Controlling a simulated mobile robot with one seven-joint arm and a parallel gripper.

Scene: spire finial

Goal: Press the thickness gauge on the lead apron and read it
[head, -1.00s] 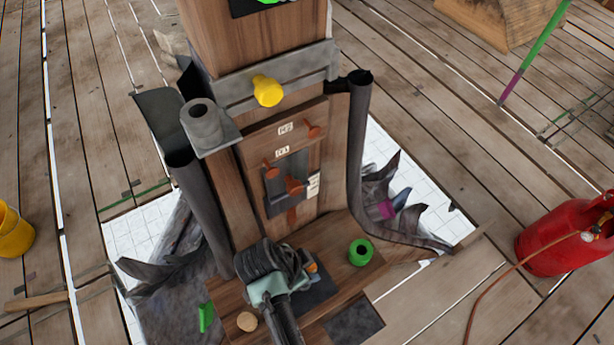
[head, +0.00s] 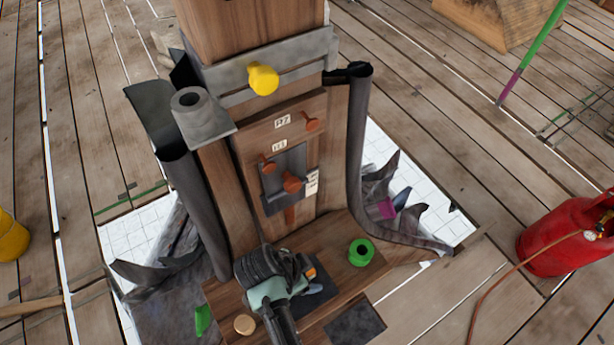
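Dark grey, crumpled sheet that looks like the lead apron (head: 165,305) spreads at the lower left of the wooden post in the head view. More grey sheet (head: 425,232) with torn, upturned edges lies at the right. I cannot pick out the thickness gauge for certain. A small bright green piece (head: 203,320) is at the lower left.
The post (head: 250,35) carries a yellow knob (head: 262,80), a grey cylinder (head: 190,108) and a panel with orange-brown knobs (head: 291,183). A green ring (head: 361,252) and a wooden disc (head: 244,324) sit on the base. A red gas cylinder (head: 565,240) stands right, a yellow bucket (head: 12,237) left.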

